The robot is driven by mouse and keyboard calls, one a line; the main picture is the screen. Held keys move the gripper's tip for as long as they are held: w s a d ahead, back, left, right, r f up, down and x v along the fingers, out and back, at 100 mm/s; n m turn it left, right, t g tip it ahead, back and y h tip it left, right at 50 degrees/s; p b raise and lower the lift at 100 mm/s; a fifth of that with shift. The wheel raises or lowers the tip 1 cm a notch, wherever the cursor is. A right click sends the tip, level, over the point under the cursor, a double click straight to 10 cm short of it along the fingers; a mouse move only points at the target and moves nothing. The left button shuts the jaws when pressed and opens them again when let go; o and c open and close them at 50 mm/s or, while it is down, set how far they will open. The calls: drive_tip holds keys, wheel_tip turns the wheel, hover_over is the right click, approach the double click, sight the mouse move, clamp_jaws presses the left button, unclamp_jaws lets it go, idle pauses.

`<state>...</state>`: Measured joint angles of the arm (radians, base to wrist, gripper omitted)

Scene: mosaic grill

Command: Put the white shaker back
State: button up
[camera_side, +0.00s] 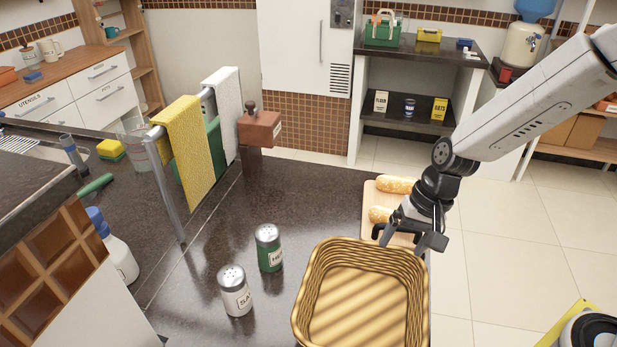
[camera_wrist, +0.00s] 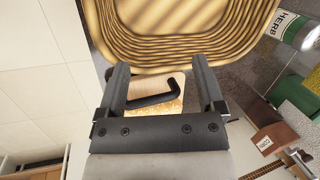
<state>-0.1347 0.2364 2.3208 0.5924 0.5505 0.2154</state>
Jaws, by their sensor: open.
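The white shaker (camera_side: 236,292), with a metal perforated cap and a label beginning "SA", stands upright on the dark counter, left of the wicker basket. It does not show in the wrist view. A green shaker (camera_side: 268,250) stands upright just behind it; its "HERB" label shows in the wrist view (camera_wrist: 292,24). My gripper (camera_side: 409,240) is open and empty above the back right rim of the basket, well to the right of both shakers. In the wrist view its two fingers (camera_wrist: 160,72) are spread apart, with nothing held between them.
The wicker basket (camera_side: 313,278) looks empty. A cutting board (camera_side: 373,197) with bread (camera_side: 394,185) lies behind it. A towel rack with a yellow towel (camera_side: 190,150) and a brown box (camera_side: 258,130) stand at the back left.

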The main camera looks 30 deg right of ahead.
drive_tip(key=s+d+r+n+t+h, duration=0.1)
drive_tip(key=s+d+n+h, duration=0.2)
drive_tip(key=d+n, duration=0.3)
drive_tip(key=shift+s+d+n+t+h, duration=0.35)
drive_tip(key=shift+s+d, duration=0.3)
drive_tip(key=shift+d, duration=1.15)
